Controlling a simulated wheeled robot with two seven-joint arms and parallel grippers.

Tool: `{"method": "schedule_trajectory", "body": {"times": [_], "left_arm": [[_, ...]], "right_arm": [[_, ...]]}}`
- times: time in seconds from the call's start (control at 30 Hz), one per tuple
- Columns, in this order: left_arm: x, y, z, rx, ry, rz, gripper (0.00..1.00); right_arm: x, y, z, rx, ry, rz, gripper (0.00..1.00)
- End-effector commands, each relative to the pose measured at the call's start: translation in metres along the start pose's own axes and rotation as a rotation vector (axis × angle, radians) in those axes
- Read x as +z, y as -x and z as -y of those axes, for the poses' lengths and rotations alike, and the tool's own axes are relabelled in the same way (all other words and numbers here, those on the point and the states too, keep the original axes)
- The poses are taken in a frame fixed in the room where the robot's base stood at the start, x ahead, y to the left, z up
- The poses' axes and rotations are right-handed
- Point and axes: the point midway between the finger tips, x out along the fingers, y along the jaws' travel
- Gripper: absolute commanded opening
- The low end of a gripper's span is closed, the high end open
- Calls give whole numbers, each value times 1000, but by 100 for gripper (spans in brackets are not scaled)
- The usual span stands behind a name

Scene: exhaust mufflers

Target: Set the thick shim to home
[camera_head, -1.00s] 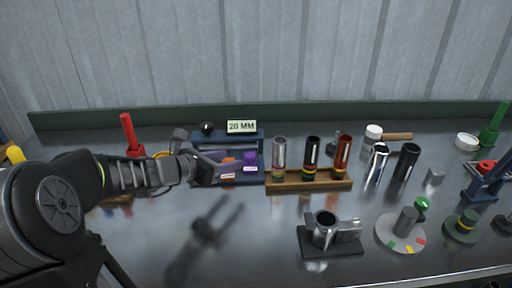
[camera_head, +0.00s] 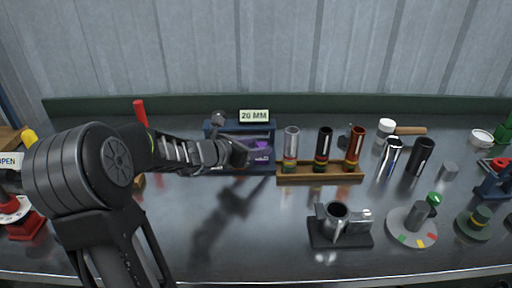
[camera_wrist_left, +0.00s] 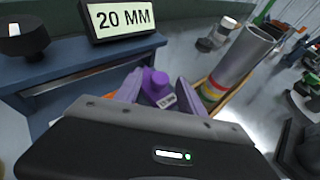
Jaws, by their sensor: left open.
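A purple block with a knob (camera_head: 262,147) and a small white label stands at the right end of the blue rack (camera_head: 213,129), and shows in the left wrist view (camera_wrist_left: 157,84). I cannot read its label clearly or tell whether it is the thick shim. My left gripper (camera_head: 247,156) is open, its fingers on either side of the purple knob in the left wrist view (camera_wrist_left: 158,90). I cannot tell whether they touch it. The gripper and arm hide most of the rack's lower tray. My right gripper is not in view.
A sign (camera_head: 254,116) reading 20 MM stands on the rack, near a black knob (camera_wrist_left: 22,38). A wooden holder (camera_head: 320,172) with three banded tubes is close on the right. A clamp fixture (camera_head: 340,232) stands in front.

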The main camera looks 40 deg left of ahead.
Motion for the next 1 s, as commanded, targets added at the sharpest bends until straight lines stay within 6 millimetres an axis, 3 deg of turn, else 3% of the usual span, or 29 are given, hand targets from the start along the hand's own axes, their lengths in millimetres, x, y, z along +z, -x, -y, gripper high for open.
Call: {"method": "schedule_trajectory", "body": {"times": [0.23,0.8,1.0], "left_arm": [[0,-1,0,0,-1,0,47],[0,-1,0,0,0,0,1],[0,0,0,0,0,0,0]], "right_arm": [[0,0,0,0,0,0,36],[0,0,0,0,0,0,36],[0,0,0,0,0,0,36]]}}
